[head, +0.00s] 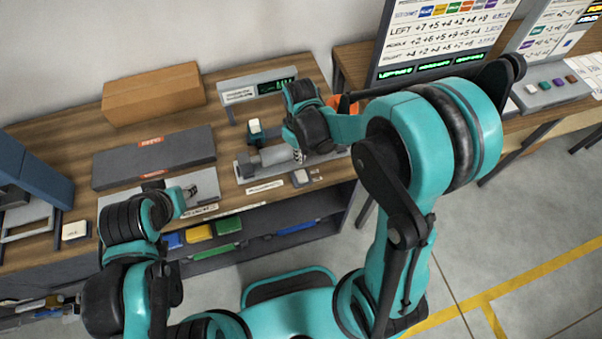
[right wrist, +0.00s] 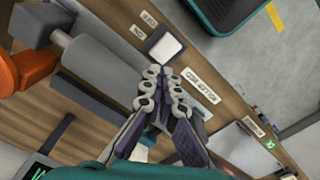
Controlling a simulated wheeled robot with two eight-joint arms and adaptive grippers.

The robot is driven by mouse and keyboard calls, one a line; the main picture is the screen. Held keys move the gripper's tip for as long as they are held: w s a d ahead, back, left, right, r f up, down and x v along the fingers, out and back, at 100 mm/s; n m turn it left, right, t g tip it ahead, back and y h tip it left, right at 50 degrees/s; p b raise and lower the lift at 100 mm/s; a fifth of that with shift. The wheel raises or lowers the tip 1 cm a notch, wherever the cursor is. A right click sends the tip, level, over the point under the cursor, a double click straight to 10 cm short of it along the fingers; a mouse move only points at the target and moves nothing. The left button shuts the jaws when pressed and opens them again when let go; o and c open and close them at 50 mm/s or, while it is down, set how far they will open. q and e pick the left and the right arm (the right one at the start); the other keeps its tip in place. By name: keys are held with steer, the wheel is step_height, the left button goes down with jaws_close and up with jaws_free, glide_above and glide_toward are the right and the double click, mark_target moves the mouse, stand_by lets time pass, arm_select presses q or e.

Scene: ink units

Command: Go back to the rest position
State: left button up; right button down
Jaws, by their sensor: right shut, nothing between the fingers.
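My right gripper (head: 298,156) hangs over the front part of the wooden bench (head: 232,215), beside a grey roller unit (head: 262,160). In the right wrist view its two jointed fingers (right wrist: 160,73) are together at the tips, with nothing between them. The tips appear close to a white square button (right wrist: 165,47) on a grey base; whether they touch it I cannot tell. The button also shows in the head view (head: 300,177). My left arm reaches in at the lower left. Its gripper (head: 190,191) is small and partly hidden by the arm, near a light grey tray.
A cardboard box (head: 153,93) and a long dark grey case (head: 152,157) lie at the back. A display (head: 258,88) stands behind the roller unit. Colored bins (head: 198,233) fill the shelf below. A large board (head: 440,40) stands at right. Floor is clear at lower right.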

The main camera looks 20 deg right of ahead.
stand_by(0.4)
steer(key=s+d+r+m+t+b, duration=0.4)
steer(key=s+r+m+t+b, duration=0.2)
steer(key=s, duration=0.4)
steer(key=shift+s+d+r+t, duration=0.15)
steer(key=shift+d+r+t, duration=0.2)
steer(key=shift+r+t, duration=0.25)
